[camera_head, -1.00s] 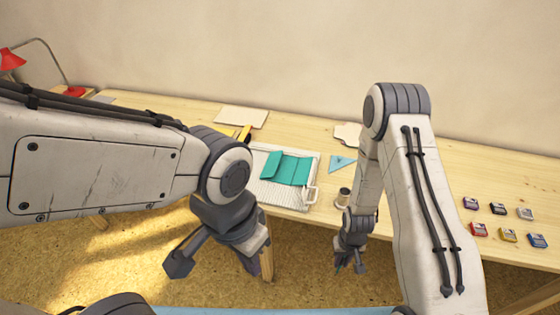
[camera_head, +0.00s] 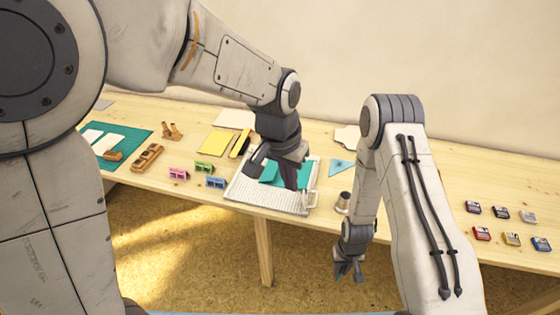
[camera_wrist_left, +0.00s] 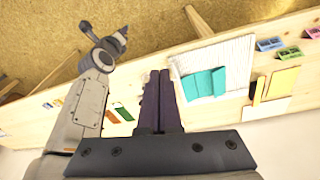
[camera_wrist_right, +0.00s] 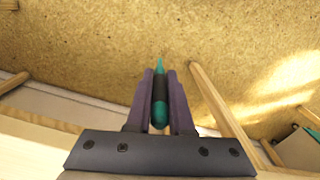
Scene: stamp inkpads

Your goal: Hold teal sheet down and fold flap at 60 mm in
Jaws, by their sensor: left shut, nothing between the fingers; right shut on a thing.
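The teal sheet (camera_head: 268,174) lies on a white gridded board (camera_head: 243,194) on the table, partly hidden behind my left gripper in the head view. In the left wrist view the sheet (camera_wrist_left: 205,84) shows a crease line, with a narrower panel at one side. My left gripper (camera_head: 290,186) is shut and empty. It overlaps the sheet in the head view, but its fingers (camera_wrist_left: 157,76) point beside the sheet in the wrist view, apart from it. My right gripper (camera_head: 349,277) is shut on a dark pen-like tool with teal ends (camera_wrist_right: 160,90), held off the table's front edge over the floor.
A metal cup (camera_head: 343,202) and a light blue triangle (camera_head: 341,168) sit right of the board. Pink (camera_head: 178,174), green and blue blocks and a yellow pad (camera_head: 215,143) lie to its left. Several inkpads (camera_head: 481,233) stand far right.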

